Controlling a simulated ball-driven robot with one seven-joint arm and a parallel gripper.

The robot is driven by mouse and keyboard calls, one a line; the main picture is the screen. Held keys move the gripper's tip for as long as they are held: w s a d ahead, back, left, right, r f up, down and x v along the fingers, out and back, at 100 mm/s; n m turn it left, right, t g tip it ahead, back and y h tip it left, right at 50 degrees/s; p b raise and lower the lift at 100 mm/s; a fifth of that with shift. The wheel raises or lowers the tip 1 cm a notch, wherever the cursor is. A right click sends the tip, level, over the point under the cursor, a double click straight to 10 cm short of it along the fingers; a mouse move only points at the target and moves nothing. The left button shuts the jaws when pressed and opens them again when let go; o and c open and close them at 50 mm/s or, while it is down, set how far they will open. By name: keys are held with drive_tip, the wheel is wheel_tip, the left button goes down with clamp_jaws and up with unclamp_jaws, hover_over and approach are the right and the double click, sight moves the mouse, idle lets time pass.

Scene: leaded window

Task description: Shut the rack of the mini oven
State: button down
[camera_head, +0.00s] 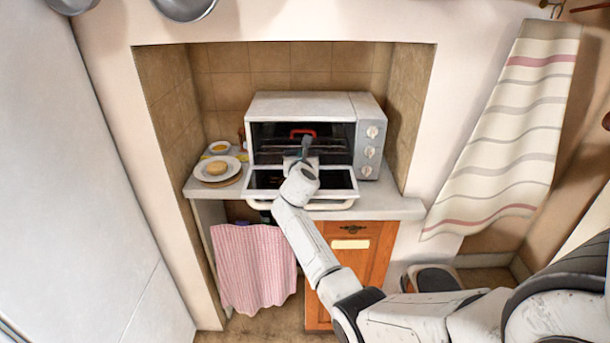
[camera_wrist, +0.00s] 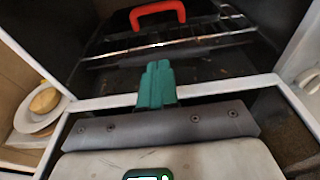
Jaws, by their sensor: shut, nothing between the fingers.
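The white mini oven (camera_head: 300,105) stands in a tiled alcove with its door (camera_head: 343,181) folded down open. Its wire rack (camera_head: 335,150) shows inside the cavity; in the wrist view the rack's bars (camera_wrist: 205,42) run across, a little ahead of my fingers. A red handle (camera_head: 302,132) is inside too, and also shows at the top of the wrist view (camera_wrist: 157,12). My gripper (camera_head: 306,142) is at the oven's mouth above the open door. Its teal fingers (camera_wrist: 157,68) are shut together and empty, pointing inward. I cannot tell whether the tips touch the rack.
A plate with a yellow item (camera_head: 216,169) and a small bowl (camera_head: 219,147) sit left of the oven on the counter (camera_head: 385,207). Control knobs (camera_head: 371,132) line the oven's right side. A pink cloth (camera_head: 252,265) hangs below. Alcove walls flank both sides.

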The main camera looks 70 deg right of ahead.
drive_tip(key=v, duration=0.2)
drive_tip(key=shift+s+a+r, duration=0.1)
drive_tip(key=shift+a, duration=0.65)
drive_tip(key=v, duration=0.7)
drive_tip(key=shift+s+a+p, duration=0.2)
drive_tip(key=shift+a+p, duration=0.15)
drive_tip(key=shift+a, duration=0.05)
